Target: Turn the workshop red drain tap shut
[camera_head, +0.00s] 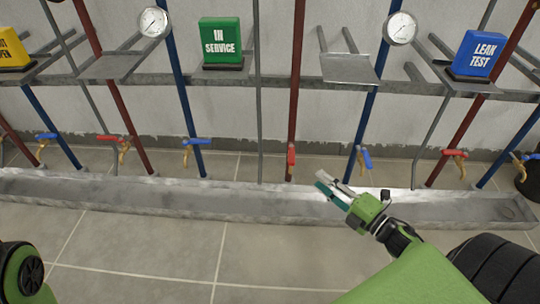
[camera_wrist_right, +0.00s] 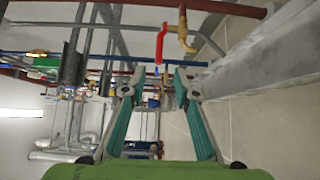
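A red-handled tap (camera_head: 291,157) sits low on a red pipe in the middle of the head view, its handle in line with the pipe. In the right wrist view a red handle (camera_wrist_right: 160,45) hangs by a brass tap body (camera_wrist_right: 183,30), just beyond the fingertips. My right gripper (camera_head: 328,184) is right of and below this tap in the head view, apart from it. In the wrist view the two teal fingers (camera_wrist_right: 158,84) are spread with nothing between them. My left gripper is out of view; no label naming the workshop tap is readable.
Other red handles (camera_head: 108,138) (camera_head: 455,153) sit crosswise, with blue taps (camera_head: 364,158) (camera_head: 196,142) between. A grey trough (camera_head: 230,205) runs below the taps. Shelves with gauges and a green "IN SERVICE" sign (camera_head: 220,37) are above. The tiled floor (camera_head: 150,250) in front is clear.

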